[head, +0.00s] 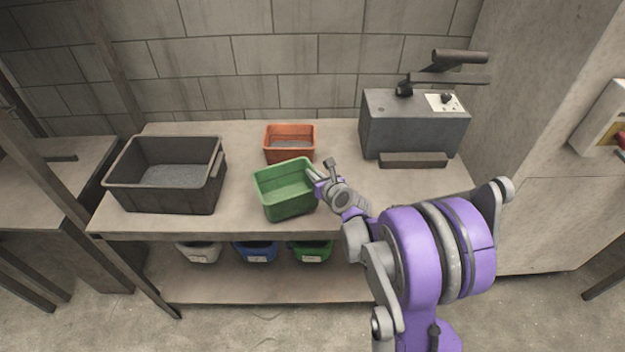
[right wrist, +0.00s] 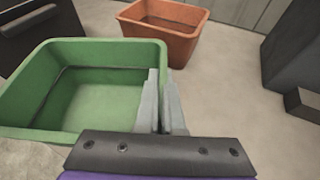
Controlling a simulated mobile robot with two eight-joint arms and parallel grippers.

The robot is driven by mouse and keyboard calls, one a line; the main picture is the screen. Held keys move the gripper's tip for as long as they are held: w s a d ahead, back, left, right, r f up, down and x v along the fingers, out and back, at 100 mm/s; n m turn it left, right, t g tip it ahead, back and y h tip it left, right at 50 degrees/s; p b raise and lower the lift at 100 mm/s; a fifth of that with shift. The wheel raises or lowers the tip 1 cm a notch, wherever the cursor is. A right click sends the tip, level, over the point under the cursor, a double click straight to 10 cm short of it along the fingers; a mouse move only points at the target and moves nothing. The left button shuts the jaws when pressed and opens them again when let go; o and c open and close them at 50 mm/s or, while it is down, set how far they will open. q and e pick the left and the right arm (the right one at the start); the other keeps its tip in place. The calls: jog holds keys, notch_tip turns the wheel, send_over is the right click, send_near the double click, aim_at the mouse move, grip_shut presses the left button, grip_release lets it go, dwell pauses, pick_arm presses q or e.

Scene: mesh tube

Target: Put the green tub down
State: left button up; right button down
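The green tub (head: 287,192) is an empty open box over the front middle of the bench, slightly tilted in the head view. My right gripper (head: 317,180) is at the tub's right wall. In the right wrist view the green tub (right wrist: 85,95) fills the left side, and the fingers of my right gripper (right wrist: 162,98) are close together at its right rim, with the wall between them. I cannot tell for sure whether the tub's base touches the bench. My left gripper is not in view.
An orange tub (head: 290,142) stands behind the green one. A large dark crate (head: 216,180) with grey contents is to the left. A grey machine (head: 415,125) stands at the back right. The bench (head: 420,190) is bare at right. Several bins hang below.

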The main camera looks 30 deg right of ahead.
jog(key=shift+f, duration=0.9)
jog(key=shift+f, duration=0.2)
jog(key=c, duration=1)
grip_release()
jog(key=shift+c, duration=0.2)
jog(key=shift+r, duration=0.1)
